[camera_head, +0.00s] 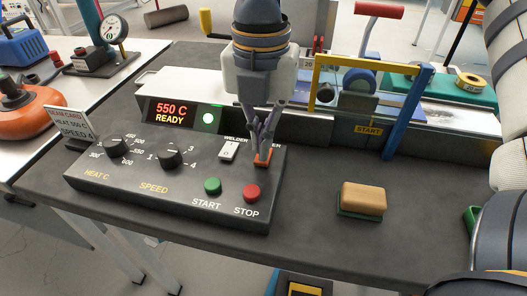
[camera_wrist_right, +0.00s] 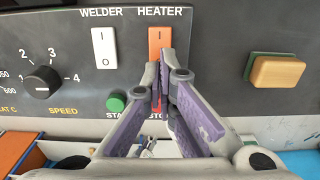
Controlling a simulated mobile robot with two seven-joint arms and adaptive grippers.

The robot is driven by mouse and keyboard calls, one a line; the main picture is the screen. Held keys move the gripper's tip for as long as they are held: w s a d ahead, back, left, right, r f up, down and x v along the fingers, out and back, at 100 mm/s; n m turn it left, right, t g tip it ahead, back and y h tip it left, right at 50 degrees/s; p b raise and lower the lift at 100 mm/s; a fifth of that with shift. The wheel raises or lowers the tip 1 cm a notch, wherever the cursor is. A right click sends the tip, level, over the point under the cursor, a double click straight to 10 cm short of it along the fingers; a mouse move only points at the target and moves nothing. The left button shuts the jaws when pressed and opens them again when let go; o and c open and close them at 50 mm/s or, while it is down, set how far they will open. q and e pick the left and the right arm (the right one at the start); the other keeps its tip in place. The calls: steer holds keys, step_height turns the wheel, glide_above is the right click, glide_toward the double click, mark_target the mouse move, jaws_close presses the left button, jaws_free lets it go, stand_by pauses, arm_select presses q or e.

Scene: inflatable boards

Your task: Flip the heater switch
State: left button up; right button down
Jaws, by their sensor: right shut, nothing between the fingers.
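The heater switch (camera_wrist_right: 160,40) is an orange rocker under the HEATER label on the dark control panel (camera_head: 95,180). In the wrist view its upper part with the "I" mark shows, and my fingers hide its lower part. In the head view only its orange lower edge (camera_head: 262,160) shows below the fingertips. My right gripper (camera_head: 263,148) is shut and empty, pointing down at the switch. The fingertips (camera_wrist_right: 161,98) are at or just over its lower half; I cannot tell whether they touch. My left gripper is not in view.
The white welder switch (camera_head: 229,150) is close left of the heater switch. Green start (camera_head: 212,186) and red stop (camera_head: 251,193) buttons sit in front. The display (camera_head: 171,113) reads 550 C READY, beside a lit green lamp (camera_head: 208,118). A tan-and-green block (camera_head: 362,198) lies to the right.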

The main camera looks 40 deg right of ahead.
steer(key=shift+f, duration=1.2)
stand_by(0.6)
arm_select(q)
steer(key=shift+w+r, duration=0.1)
arm_select(e)
steer(key=shift+r, duration=0.1)
step_height(320, 180, up, 5)
steer(key=p, duration=0.4)
steer(key=shift+r+p, duration=0.5)
steer(key=shift+r, duration=0.55)
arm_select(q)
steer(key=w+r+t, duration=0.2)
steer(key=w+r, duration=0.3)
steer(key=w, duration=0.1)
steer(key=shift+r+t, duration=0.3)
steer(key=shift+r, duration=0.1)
arm_select(e)
steer(key=shift+f, duration=0.1)
